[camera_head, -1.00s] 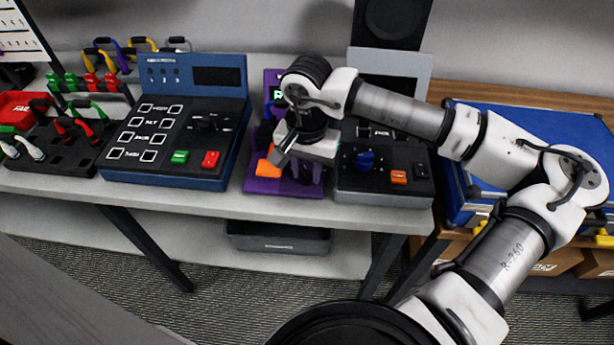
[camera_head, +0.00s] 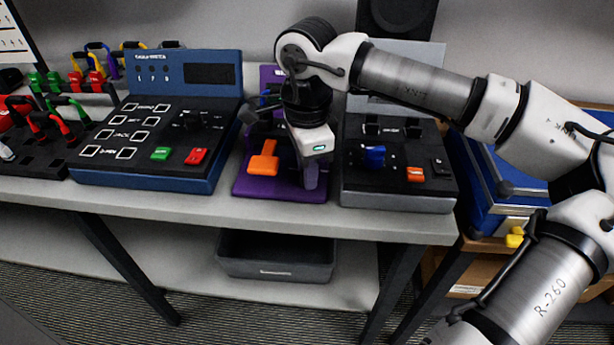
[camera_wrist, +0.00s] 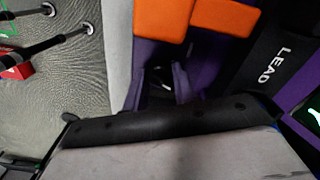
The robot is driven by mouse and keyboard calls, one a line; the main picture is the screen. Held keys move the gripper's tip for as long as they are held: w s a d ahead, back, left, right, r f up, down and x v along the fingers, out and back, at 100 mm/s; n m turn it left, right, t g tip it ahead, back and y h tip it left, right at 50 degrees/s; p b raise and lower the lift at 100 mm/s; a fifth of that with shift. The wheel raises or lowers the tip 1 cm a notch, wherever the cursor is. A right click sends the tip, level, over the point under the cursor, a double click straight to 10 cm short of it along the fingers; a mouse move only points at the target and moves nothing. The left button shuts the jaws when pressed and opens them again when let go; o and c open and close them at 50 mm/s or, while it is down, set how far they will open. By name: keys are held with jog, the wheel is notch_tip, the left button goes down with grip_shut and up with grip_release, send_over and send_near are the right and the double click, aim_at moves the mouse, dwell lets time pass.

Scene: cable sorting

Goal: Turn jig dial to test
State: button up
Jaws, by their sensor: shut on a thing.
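The purple jig (camera_head: 250,187) stands on the grey bench between two control boxes. It has an orange lever (camera_head: 263,160) at its front left. My gripper (camera_head: 311,183) points down over the jig's right half, right of the orange lever. It is shut on what appears to be the jig dial, which is mostly hidden by the gripper. In the wrist view, purple jig parts, orange pieces (camera_wrist: 160,18) and a black strip marked LEAD (camera_wrist: 277,60) lie close by. The dial's setting cannot be read.
A blue-framed tester (camera_head: 150,178) with green and red switches stands left. A black box (camera_head: 395,200) with a blue knob stands close on the right. Cable racks are at far left. A grey bin (camera_head: 275,272) sits on the shelf below. A blue case (camera_head: 490,205) is at right.

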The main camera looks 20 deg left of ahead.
jog(key=shift+m+b, duration=1.1)
jog(key=shift+m, duration=1.1)
jog(key=o, duration=1)
notch_tip(320, 180, up, 14)
jog(key=shift+p, duration=0.35)
jog(key=shift+f, duration=0.1)
